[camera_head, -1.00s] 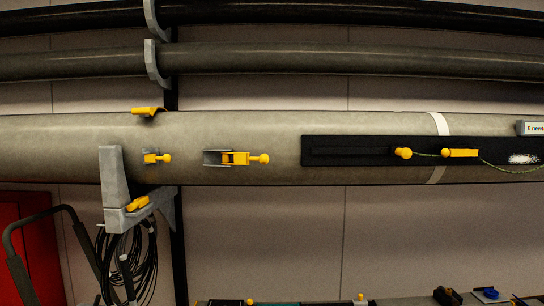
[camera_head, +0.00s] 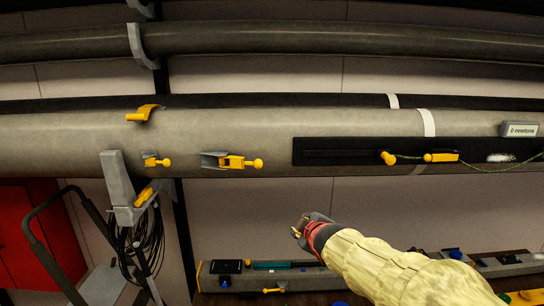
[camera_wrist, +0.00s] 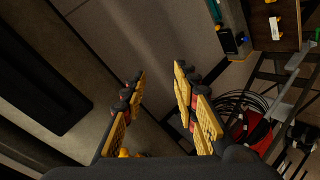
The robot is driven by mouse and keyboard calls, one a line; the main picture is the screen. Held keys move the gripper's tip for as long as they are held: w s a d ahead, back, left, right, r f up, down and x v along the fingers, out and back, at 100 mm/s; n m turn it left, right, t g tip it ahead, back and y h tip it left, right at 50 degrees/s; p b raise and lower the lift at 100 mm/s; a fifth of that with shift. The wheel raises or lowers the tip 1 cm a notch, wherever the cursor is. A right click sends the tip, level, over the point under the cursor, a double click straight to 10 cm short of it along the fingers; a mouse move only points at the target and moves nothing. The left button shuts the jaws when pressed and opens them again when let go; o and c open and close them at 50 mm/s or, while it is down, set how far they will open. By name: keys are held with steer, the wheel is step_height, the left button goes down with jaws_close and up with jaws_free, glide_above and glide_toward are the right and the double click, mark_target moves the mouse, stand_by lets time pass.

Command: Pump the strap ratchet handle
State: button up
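Several yellow fittings sit on the large grey spar (camera_head: 350,122); no label tells which is the strap ratchet handle. A yellow handle with a round knob (camera_head: 238,162) sits in a grey bracket on the spar's front. A smaller yellow knob (camera_head: 155,161) is left of it. A yellow tab (camera_head: 142,113) is on the spar's top, and another yellow piece (camera_head: 144,196) is on the grey support. My gripper (camera_head: 300,226) is below the spar, apart from these fittings. In the wrist view its two yellow-padded fingers (camera_wrist: 159,73) are spread with nothing between them.
A black track (camera_head: 340,151) on the spar carries a yellow block (camera_head: 441,157) and a cord. A reading box (camera_head: 519,130) shows "0 newtons". A bench (camera_head: 225,282) with tools runs below. Coiled black cable (camera_head: 138,245) hangs from the support, near a red cabinet (camera_head: 30,235).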

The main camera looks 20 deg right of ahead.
steer(key=w+a+r+n+t+y, duration=0.2)
steer(key=w+a+r+n+t, duration=0.2)
steer(key=w+r+n, duration=0.3)
steer(key=n+t+y, duration=0.2)
steer(key=n+y, duration=0.1)
glide_toward(260, 166)
steer(key=w, duration=0.4)
steer(key=w+a+p, duration=0.1)
steer(key=w, duration=0.1)
steer(key=w+p, duration=0.1)
steer(key=w, duration=0.2)
steer(key=shift+a+r, duration=0.25)
steer(key=shift+r, duration=0.05)
steer(key=shift+w+f, duration=0.15)
steer(key=shift+w, duration=0.2)
steer(key=shift+c, duration=1)
steer(key=shift+s, duration=0.1)
steer(key=c, duration=0.5)
steer(key=shift+o, duration=0.2)
